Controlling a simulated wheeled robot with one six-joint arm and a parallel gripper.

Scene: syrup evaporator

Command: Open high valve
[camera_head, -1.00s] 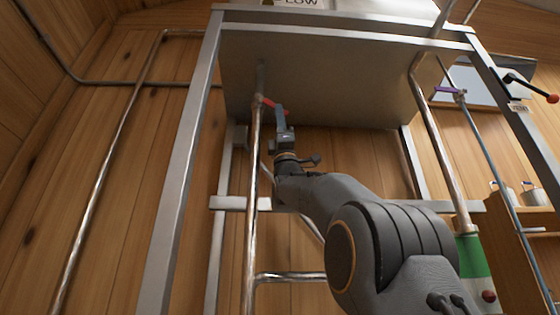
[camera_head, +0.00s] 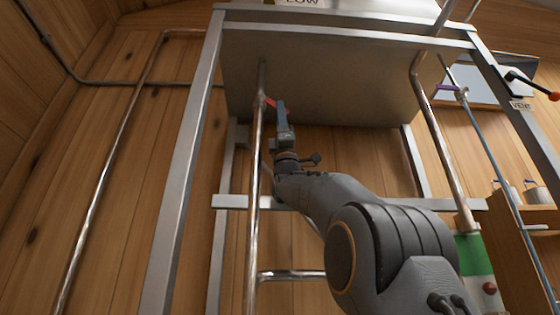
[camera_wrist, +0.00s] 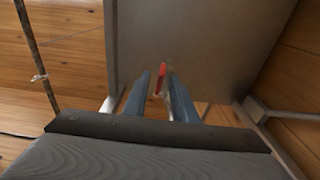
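The valve's red handle (camera_head: 270,102) sits on the upright metal pipe (camera_head: 255,180) below the big grey pan. Its right part is hidden behind my gripper (camera_head: 281,104), which reaches up to it from below. In the wrist view, the red handle (camera_wrist: 162,78) shows in the gap between the two blue-grey fingers of my gripper (camera_wrist: 159,74). The fingers are apart, with a visible gap beside the handle. I cannot tell how deep the handle lies between them.
The metal pan (camera_head: 330,75) hangs close above my gripper. A frame post (camera_head: 185,150) stands left of the pipe.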

